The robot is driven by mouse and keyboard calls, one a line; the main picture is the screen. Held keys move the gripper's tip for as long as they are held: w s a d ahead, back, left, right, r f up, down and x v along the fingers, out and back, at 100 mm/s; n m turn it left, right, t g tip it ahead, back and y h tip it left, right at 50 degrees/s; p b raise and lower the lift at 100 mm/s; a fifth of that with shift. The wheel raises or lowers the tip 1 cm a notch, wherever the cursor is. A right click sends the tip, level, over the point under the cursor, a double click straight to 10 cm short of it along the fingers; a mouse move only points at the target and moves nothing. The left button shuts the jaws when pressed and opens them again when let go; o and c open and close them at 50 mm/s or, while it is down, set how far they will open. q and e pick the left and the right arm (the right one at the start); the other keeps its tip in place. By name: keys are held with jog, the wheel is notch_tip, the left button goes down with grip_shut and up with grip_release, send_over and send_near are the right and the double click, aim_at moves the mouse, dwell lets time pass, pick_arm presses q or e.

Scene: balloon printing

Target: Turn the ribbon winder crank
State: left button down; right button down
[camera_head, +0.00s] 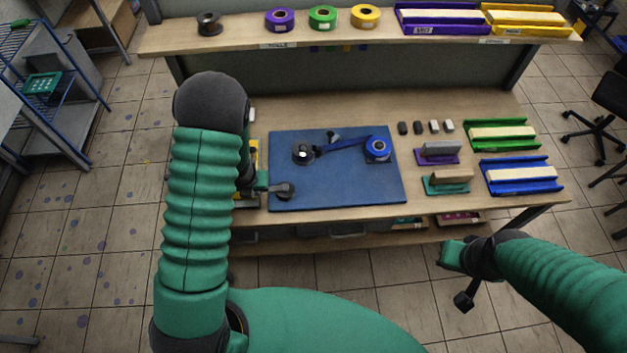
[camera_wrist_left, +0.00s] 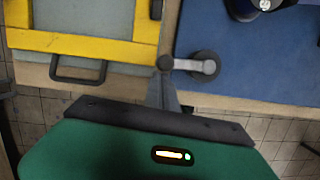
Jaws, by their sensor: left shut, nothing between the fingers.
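The ribbon winder sits on a blue mat (camera_head: 340,192) on the workbench. Its dark hub (camera_head: 303,153) is joined by a blue ribbon (camera_head: 340,145) to a blue ribbon roll (camera_head: 378,150). The crank (camera_head: 284,190) is at the mat's near left corner. In the left wrist view its grey disc (camera_wrist_left: 206,66) has a short arm ending in a dark knob (camera_wrist_left: 165,62) on the left. My left gripper (camera_wrist_left: 163,88) is shut and empty, its tips right by the knob. I cannot tell whether they touch. My right gripper (camera_head: 464,298) hangs before the bench; its jaws are unclear.
A yellow frame (camera_wrist_left: 85,44) lies left of the mat. Purple (camera_head: 436,157) and teal (camera_head: 446,186) stamp holders and green (camera_head: 502,135) and blue (camera_head: 516,175) trays stand to the right. The shelf (camera_head: 240,39) behind holds ribbon rolls and more trays.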

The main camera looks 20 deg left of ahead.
pick_arm(q)
jog(key=w+a+m, duration=0.1)
jog(key=w+m+p, duration=0.1)
jog(key=m, duration=0.1)
jog(key=shift+w+a+h, duration=0.1)
jog(key=shift+a+h, duration=0.3)
jog(key=shift+w+a+m+h+p, duration=0.15)
jog(key=shift+w+m+p, duration=0.1)
jog(key=shift+w+m, duration=0.25)
jog(key=shift+w+a+m+h+p, duration=0.2)
jog(key=shift+w+m, duration=0.1)
jog(key=shift+m, duration=0.4)
jog(key=shift+d, duration=0.1)
